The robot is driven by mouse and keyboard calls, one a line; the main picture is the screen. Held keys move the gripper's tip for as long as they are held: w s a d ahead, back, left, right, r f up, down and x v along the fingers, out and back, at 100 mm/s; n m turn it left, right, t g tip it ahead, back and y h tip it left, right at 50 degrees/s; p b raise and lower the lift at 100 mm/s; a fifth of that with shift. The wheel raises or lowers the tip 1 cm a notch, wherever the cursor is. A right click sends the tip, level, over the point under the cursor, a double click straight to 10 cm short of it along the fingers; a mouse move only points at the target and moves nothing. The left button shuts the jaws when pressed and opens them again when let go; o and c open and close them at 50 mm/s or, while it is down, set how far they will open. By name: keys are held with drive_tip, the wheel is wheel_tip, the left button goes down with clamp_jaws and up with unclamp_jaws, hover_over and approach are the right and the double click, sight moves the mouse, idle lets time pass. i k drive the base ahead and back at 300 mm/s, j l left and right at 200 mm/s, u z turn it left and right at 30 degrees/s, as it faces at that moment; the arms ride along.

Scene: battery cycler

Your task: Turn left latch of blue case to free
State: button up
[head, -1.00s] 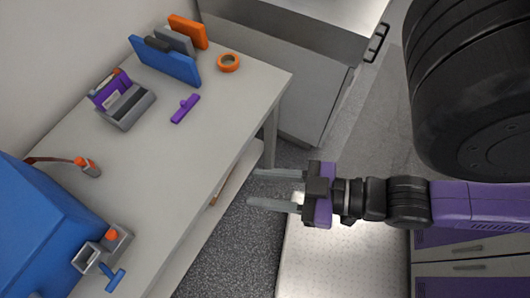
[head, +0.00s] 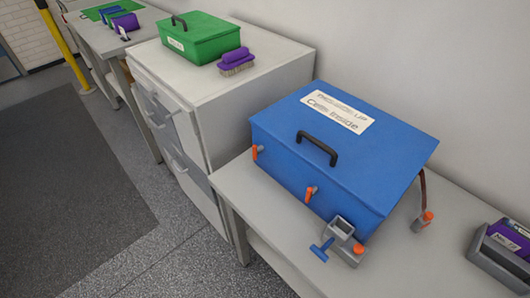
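The blue case (head: 330,160) stands closed on a grey bench in the head view. The left latch (head: 254,152) is near the front left corner and looks roughly upright. The right latch (head: 311,193) is further right and looks slightly tilted. My gripper is not in view.
A grey clamp (head: 342,238) with a blue T-handle (head: 321,250) sits by the case's front right corner. A cabinet (head: 185,120) to the left carries a green case (head: 201,38) and a purple brush (head: 236,62). The floor (head: 150,240) in front is clear.

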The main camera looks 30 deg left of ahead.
sight(256, 150)
drive_tip(key=j+u, duration=0.1)
drive_tip(key=u, duration=0.65)
drive_tip(key=j+u, duration=0.1)
drive_tip(key=u, duration=0.3)
drive_tip(key=i+u, duration=0.1)
drive_tip(key=u, duration=0.3)
drive_tip(key=i+j+u, duration=0.1)
drive_tip(key=i+j, duration=0.25)
drive_tip(key=j, duration=0.15)
